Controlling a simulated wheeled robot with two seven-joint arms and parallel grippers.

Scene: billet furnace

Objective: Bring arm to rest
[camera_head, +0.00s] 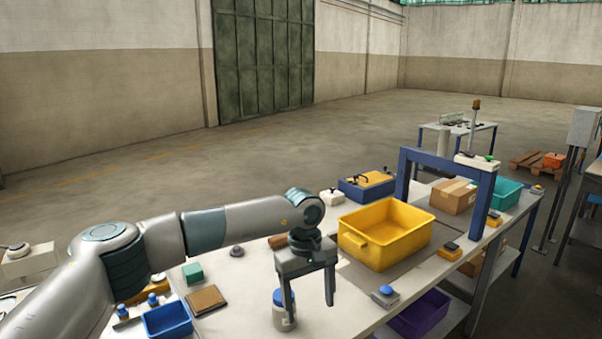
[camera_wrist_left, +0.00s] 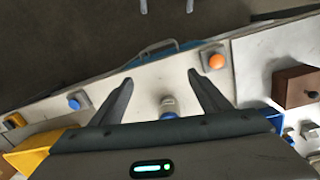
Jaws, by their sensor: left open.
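My left arm (camera_head: 225,228) reaches in from the left over the white table (camera_head: 235,285). My left gripper (camera_head: 309,299) points down, open, above the table. In the head view its fingers overlap a small grey jar with a blue lid (camera_head: 283,310). In the left wrist view the jar (camera_wrist_left: 168,105) shows between the open fingers (camera_wrist_left: 160,85), farther off, and the fingers do not grip it. My right gripper is not in view.
A yellow bin (camera_head: 385,235) stands right of the gripper. A blue arch (camera_head: 447,165), a cardboard box (camera_head: 453,195) and a teal bin (camera_head: 507,190) are farther right. A blue tray (camera_head: 168,320), a brown block (camera_head: 206,299) and a green block (camera_head: 193,273) lie at the left.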

